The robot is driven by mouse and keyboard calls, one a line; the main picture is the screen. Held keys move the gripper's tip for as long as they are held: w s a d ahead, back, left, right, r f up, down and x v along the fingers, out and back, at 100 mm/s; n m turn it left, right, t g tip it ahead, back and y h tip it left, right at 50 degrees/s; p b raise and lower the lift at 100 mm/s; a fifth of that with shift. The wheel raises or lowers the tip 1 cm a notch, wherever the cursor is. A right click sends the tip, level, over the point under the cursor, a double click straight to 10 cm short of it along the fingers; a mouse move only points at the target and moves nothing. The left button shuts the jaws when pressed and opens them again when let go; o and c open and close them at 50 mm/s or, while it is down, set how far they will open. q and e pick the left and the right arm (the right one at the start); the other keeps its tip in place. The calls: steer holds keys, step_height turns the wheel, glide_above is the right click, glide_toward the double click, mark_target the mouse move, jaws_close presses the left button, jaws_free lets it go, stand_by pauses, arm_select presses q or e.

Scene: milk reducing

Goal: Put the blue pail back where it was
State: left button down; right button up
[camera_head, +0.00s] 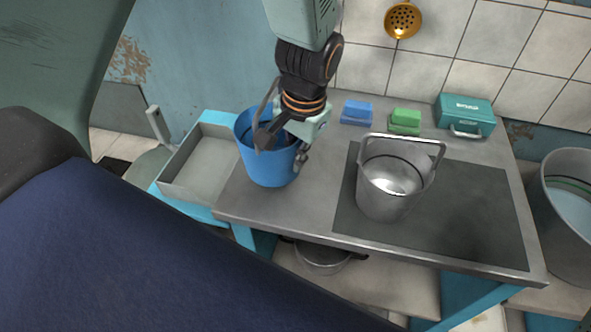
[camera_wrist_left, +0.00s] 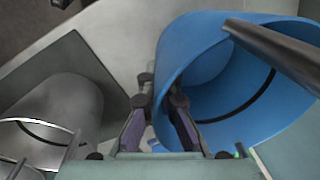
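The blue pail (camera_head: 268,158) stands upright at the left end of the metal table, with a dark handle over its top. My left gripper (camera_head: 302,154) is at the pail's right side in the head view. The left wrist view shows the pail (camera_wrist_left: 205,60) large, with the gripper's fingers (camera_wrist_left: 164,95) at its rim. A gap shows between the fingers, which seem to stand either side of the pail's wall. Contact with the wall is not clear. My right gripper is in neither view.
A metal bucket (camera_head: 385,192) stands on the dark panel (camera_head: 475,215) to the right. Blue (camera_head: 356,112) and green (camera_head: 405,121) sponges and a teal box (camera_head: 466,114) sit along the back. A grey tray (camera_head: 201,165) is left of the pail. A large metal tub (camera_head: 565,215) stands at far right.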

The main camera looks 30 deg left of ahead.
mark_target(292, 177)
arm_select(q)
steer(key=shift+s+a+f, duration=0.1)
steer(key=shift+a+f, duration=0.45)
steer(key=shift+f, duration=0.3)
steer(key=shift+d+f+b, duration=0.2)
steer(key=shift+f+b, duration=0.3)
steer(key=shift+f, duration=0.6)
steer(key=shift+d, duration=0.35)
steer(key=shift+a+f, duration=0.15)
steer(key=shift+a, duration=0.15)
steer(key=c, duration=2)
jaws_free()
steer(key=shift+a, duration=0.15)
steer(key=o, duration=0.5)
steer(key=shift+d, duration=0.35)
steer(key=shift+a, duration=0.1)
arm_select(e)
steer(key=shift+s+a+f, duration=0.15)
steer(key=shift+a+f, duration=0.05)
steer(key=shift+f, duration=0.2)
arm_select(q)
steer(key=shift+a, duration=0.1)
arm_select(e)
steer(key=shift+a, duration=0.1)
